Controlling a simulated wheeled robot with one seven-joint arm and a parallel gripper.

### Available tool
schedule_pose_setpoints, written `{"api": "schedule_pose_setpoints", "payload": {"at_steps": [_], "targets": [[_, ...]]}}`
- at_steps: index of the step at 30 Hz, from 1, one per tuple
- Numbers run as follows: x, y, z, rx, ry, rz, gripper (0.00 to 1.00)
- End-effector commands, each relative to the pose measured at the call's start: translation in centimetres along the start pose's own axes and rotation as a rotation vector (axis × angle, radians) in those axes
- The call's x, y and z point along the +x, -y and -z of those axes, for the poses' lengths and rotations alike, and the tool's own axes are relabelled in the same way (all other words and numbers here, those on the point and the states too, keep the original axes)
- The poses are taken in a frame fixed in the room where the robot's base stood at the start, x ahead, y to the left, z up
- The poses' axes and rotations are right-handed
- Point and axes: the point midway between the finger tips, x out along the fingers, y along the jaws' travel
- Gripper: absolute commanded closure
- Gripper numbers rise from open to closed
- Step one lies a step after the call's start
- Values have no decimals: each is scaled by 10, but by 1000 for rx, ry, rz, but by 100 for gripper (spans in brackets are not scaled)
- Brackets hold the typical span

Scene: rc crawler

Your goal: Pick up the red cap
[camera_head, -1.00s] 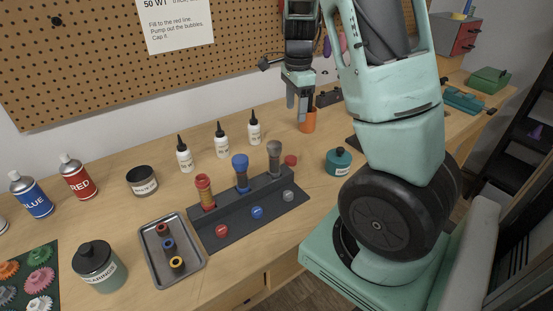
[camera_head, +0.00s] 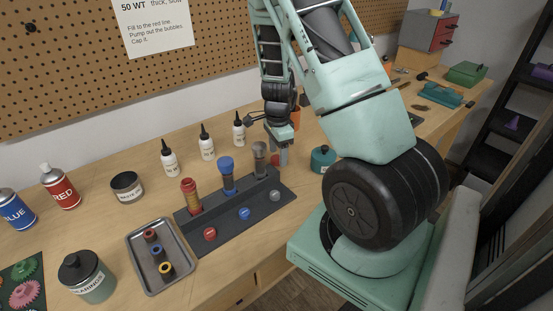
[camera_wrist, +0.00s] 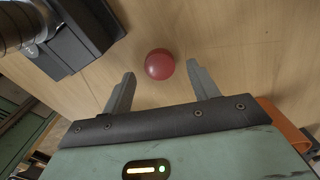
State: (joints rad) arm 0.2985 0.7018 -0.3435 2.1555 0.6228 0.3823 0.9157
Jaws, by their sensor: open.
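The red cap (camera_wrist: 159,64) is a small round red piece lying on the bare wood bench in the wrist view. It lies between the tips of my open gripper's fingers (camera_wrist: 160,76), near their ends, with a gap on each side. In the head view my gripper (camera_head: 279,154) points down behind the right end of the dark stand and mostly hides this cap. Another red round piece (camera_head: 210,234) sits at the front left of the stand.
The dark stand (camera_head: 228,229) holds red, blue and grey upright shock parts and stands close to my gripper. A teal jar (camera_head: 322,158) is to the right. White bottles (camera_head: 207,143) stand behind left. A metal tray (camera_head: 183,277) is at the front.

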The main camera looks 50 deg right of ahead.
Motion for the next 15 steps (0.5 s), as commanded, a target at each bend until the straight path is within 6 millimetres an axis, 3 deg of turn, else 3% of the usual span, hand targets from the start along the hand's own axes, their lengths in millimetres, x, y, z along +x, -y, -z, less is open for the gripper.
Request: {"api": "schedule_pose_setpoints", "payload": {"at_steps": [3,11,15], "targets": [[10,0,0,0,0,0,40],[12,1,0,0,0,2,40],[12,1,0,-1,0,2,79]]}}
